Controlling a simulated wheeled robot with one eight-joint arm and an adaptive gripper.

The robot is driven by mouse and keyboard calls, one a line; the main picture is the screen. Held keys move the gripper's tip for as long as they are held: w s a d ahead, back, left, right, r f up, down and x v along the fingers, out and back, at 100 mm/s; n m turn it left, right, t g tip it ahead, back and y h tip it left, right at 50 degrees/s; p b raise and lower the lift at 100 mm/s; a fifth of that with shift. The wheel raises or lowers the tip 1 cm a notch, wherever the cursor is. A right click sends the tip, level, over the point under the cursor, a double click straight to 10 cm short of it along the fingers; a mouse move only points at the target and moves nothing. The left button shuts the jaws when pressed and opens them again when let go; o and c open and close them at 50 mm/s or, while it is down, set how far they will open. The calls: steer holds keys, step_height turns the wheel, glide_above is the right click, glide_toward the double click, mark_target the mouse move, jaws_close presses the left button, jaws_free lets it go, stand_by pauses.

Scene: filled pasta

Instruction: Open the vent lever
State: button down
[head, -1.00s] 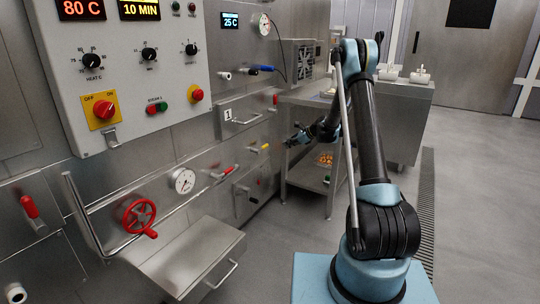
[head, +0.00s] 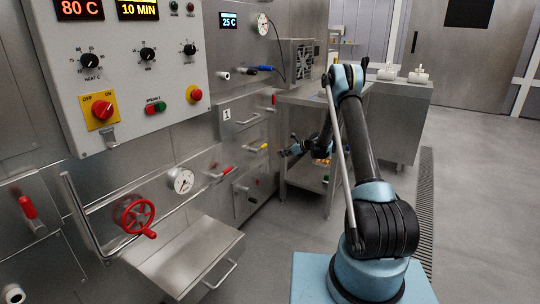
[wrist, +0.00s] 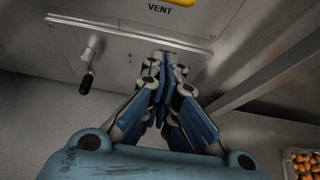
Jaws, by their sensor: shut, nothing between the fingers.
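The yellow lever handle (head: 264,147) sits on the steel wall panel in the head view. In the wrist view a yellow piece (wrist: 181,2) shows at the top edge, just above the printed word VENT, and most of it is cut off. My gripper (wrist: 163,58) is shut and empty, its fingers together in front of the panel below that label. In the head view my gripper (head: 284,152) is small, just right of the yellow handle. I cannot tell whether it touches the panel.
A black-handled lever (wrist: 86,82) sticks out of the panel left of my gripper. A tray of orange-brown pieces (wrist: 304,163) lies at lower right. A steel table (head: 303,172) stands beside the wall. A red-handled lever (head: 226,171) is further left.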

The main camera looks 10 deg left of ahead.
steer(key=shift+a, duration=0.1)
steer(key=w+a+f, duration=0.1)
steer(key=w+a, duration=0.2)
steer(key=a, duration=0.5)
steer(key=shift+w+a, duration=0.2)
steer(key=shift+w, duration=0.2)
stand_by(0.4)
